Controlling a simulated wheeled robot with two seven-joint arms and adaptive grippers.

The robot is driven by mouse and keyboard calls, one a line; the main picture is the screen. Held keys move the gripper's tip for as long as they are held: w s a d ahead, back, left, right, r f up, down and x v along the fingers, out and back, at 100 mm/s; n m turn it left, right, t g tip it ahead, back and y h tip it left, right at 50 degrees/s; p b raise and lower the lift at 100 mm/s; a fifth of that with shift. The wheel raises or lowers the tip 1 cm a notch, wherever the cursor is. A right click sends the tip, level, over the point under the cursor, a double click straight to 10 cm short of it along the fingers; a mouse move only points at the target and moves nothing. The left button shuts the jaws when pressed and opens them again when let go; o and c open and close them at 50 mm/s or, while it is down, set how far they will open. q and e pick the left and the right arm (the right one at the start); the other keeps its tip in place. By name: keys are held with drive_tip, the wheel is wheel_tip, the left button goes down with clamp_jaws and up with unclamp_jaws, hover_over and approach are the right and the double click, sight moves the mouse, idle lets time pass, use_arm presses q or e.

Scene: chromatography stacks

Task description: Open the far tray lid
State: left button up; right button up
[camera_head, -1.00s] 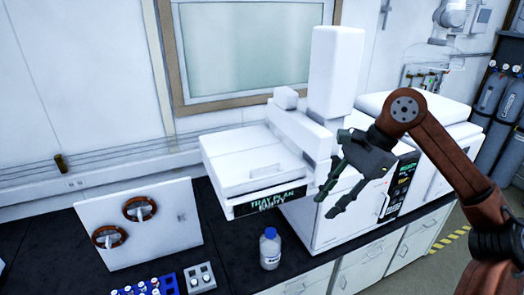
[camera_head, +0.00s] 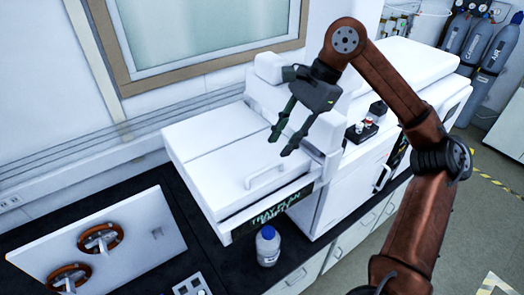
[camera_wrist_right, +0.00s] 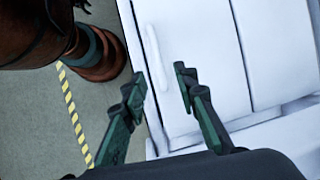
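The white tray unit (camera_head: 228,217) has a flat top split by a seam into a front lid (camera_head: 225,182) and a rear panel (camera_head: 208,130). The front lid carries a bar handle (camera_head: 265,176); I see no handle on the rear panel. My right gripper (camera_head: 281,147) is open and empty above the tray top, its fingers pointing down toward the handle, apparently apart from it. In the right wrist view the handle (camera_wrist_right: 155,60) lies just beyond the open fingertips (camera_wrist_right: 160,80). Both lids look shut. My left gripper is not in view.
A white instrument tower (camera_head: 268,92) stands close behind the gripper. A small black holder with vials (camera_head: 362,132) sits to the right. A blue-capped bottle (camera_head: 268,248) stands before the tray, and a white panel with two red-brown wheels (camera_head: 105,250) is at left.

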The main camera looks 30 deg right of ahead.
sight(267, 167)
drive_tip(key=x, duration=0.4)
drive_tip(key=shift+s, duration=0.2)
drive_tip(key=x, duration=0.3)
drive_tip(key=shift+f, duration=0.1)
drive_tip(key=shift+a, duration=0.1)
drive_tip(key=c, duration=0.7)
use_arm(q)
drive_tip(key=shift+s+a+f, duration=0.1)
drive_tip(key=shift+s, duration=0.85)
use_arm(e)
clamp_jaws()
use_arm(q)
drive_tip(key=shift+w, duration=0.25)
